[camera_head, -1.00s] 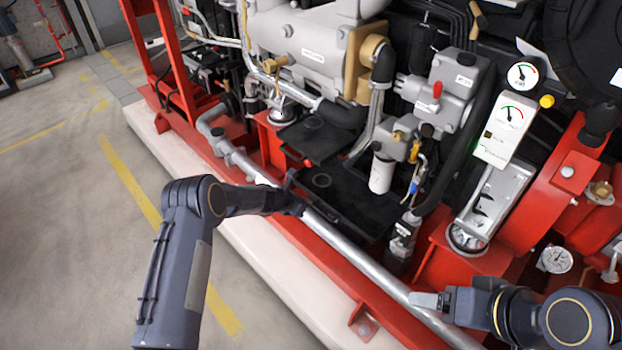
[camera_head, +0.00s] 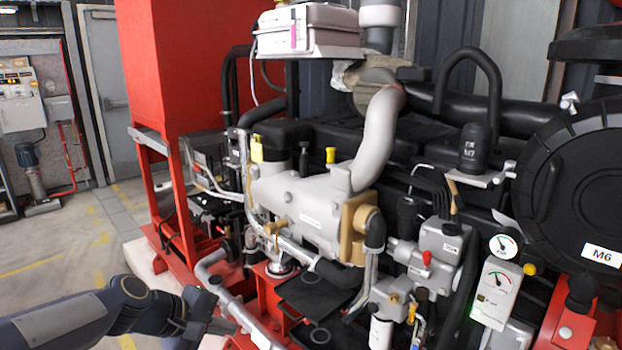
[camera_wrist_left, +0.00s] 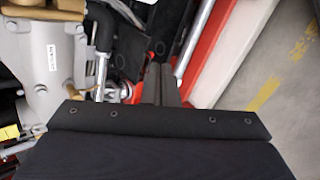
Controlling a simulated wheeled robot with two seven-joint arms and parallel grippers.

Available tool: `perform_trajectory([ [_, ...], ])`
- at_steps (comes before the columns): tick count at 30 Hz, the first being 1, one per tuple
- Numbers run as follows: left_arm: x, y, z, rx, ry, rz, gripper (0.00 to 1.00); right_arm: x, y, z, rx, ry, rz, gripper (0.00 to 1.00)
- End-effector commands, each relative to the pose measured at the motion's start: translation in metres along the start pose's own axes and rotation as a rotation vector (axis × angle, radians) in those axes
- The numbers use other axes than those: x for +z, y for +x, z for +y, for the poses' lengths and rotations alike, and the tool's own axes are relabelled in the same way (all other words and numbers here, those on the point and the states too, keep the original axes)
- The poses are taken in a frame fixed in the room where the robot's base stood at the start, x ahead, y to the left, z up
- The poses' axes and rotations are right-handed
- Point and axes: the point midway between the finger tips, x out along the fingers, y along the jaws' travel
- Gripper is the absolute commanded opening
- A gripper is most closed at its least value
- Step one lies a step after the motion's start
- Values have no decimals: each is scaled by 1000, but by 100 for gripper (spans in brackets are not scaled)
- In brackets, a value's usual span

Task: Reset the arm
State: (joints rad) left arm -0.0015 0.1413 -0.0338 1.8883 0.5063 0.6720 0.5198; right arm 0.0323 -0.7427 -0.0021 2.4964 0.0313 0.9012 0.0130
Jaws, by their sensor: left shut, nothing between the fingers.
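My left arm comes in from the lower left in the head view. Its gripper (camera_head: 222,318) is beside the grey pipe (camera_head: 236,302) that runs along the red base frame at the front of the pump. I cannot tell from this view whether it touches the pipe. In the left wrist view the dark fingers (camera_wrist_left: 160,84) are close together with nothing between them, pointing toward the red frame and pipe. My right arm and gripper are out of view.
The grey engine block (camera_head: 305,205) and its hoses stand behind the gripper. Gauges (camera_head: 497,290) and a round black housing (camera_head: 590,190) are at the right. A red tank (camera_head: 180,70) rises at the back left. Open floor (camera_head: 50,255) lies at the left.

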Motion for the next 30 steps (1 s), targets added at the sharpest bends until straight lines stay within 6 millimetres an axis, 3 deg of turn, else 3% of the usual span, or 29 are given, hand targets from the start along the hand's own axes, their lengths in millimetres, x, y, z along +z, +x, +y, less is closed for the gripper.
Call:
perform_trajectory([
  [1,16,-33,-6,-7,92,15,0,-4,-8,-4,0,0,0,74],
  [3,37,-64,-25,-33,227,31,0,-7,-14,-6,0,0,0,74],
  [6,66,-102,-57,-80,417,55,0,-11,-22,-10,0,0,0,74],
  [10,97,-133,-101,-151,635,86,0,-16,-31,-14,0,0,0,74],
  [15,119,-149,-143,-229,818,111,0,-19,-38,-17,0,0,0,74],
  [18,124,-151,-156,-255,869,116,0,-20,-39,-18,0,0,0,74],
  [30,125,-152,-160,-262,883,118,0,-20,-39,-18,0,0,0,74],
])
